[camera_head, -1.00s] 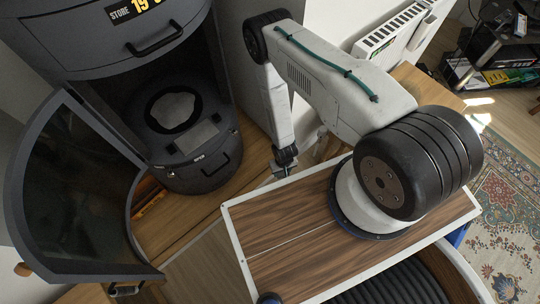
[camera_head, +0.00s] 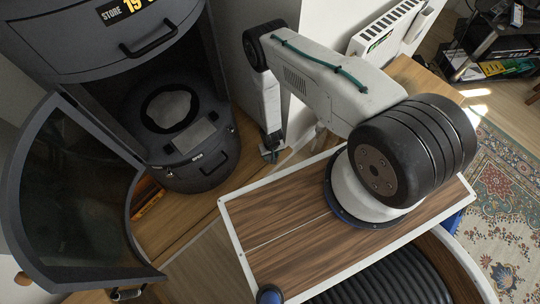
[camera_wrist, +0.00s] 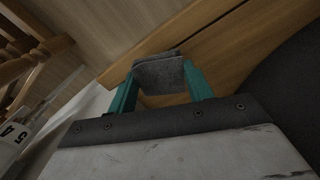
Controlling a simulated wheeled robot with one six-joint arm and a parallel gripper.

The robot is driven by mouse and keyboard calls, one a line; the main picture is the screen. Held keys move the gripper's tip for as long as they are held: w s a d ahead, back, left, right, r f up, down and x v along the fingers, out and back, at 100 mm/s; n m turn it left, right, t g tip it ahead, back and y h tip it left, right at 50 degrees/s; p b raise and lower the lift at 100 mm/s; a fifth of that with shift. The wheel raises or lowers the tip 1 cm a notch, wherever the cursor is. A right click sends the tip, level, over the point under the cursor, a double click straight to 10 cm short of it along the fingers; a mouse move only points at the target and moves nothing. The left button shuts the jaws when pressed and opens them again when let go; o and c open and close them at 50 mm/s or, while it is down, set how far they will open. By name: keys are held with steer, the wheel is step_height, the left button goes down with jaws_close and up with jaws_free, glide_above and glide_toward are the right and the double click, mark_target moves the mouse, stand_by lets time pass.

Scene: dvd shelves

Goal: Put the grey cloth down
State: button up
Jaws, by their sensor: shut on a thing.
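The grey cloth (camera_wrist: 158,73) is folded between the teal fingers of my gripper (camera_wrist: 160,84) in the wrist view. My gripper is shut on it, and wooden boards show behind it; whether the cloth touches them I cannot tell. In the head view my gripper (camera_head: 269,154) points down between my wood-topped base and the dark round cabinet. It is small and dark there, and the cloth cannot be made out clearly.
The dark cabinet (camera_head: 108,52) stands at left with its curved glass door (camera_head: 75,190) swung open. A round tub (camera_head: 195,172) sits inside. A white radiator (camera_head: 385,32) is behind; a patterned rug (camera_head: 495,185) is at right.

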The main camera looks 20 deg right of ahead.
steer(key=shift+w, duration=0.35)
steer(key=shift+w+f, duration=0.15)
steer(key=shift+f, duration=0.75)
steer(key=shift+w+f, duration=0.15)
steer(key=shift+f, duration=0.75)
steer(key=shift+f, duration=0.1)
steer(key=o, duration=0.9)
step_height(320, 180, up, 12)
steer(key=shift+a+r, duration=0.1)
steer(key=shift+s, duration=0.1)
